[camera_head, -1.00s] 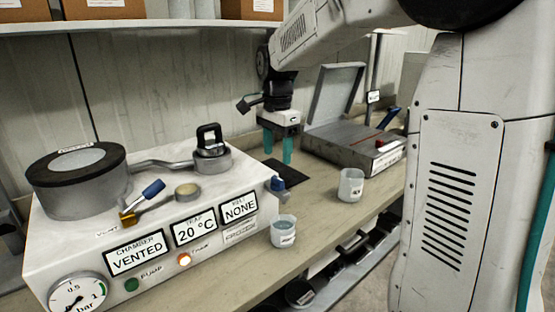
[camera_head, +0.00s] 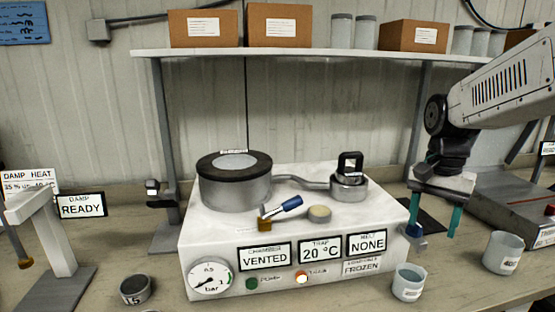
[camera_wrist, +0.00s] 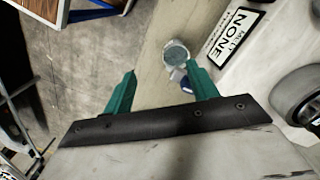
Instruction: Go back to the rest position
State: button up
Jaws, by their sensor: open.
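My gripper (camera_head: 433,225) hangs at the right end of the white vacuum machine (camera_head: 225,235), with its teal fingers apart and pointing down. Nothing is between the fingers. In the wrist view the two fingers of my gripper (camera_wrist: 160,72) are spread wide. In the head view this cup (camera_head: 408,285) stands at the machine's front right corner, below and in front of my gripper.
A second cup (camera_head: 502,252) stands further right, before a grey case (camera_head: 500,205). A small dark tin (camera_head: 135,290) sits left of the machine. A shelf (camera_head: 300,52) with cardboard boxes runs above. A white stand (camera_head: 45,235) is at the far left.

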jog(key=s+a+n+t, duration=0.1)
jog(key=s+n, duration=0.3)
jog(key=s, duration=0.7)
jog(key=s+a+n+t, duration=0.1)
jog(key=s+a+n, duration=0.3)
jog(key=s, duration=0.6)
jog(key=shift+s+a+f+n, duration=0.2)
jog(key=shift+s+f+n, duration=0.15)
jog(key=shift+s+n, duration=0.05)
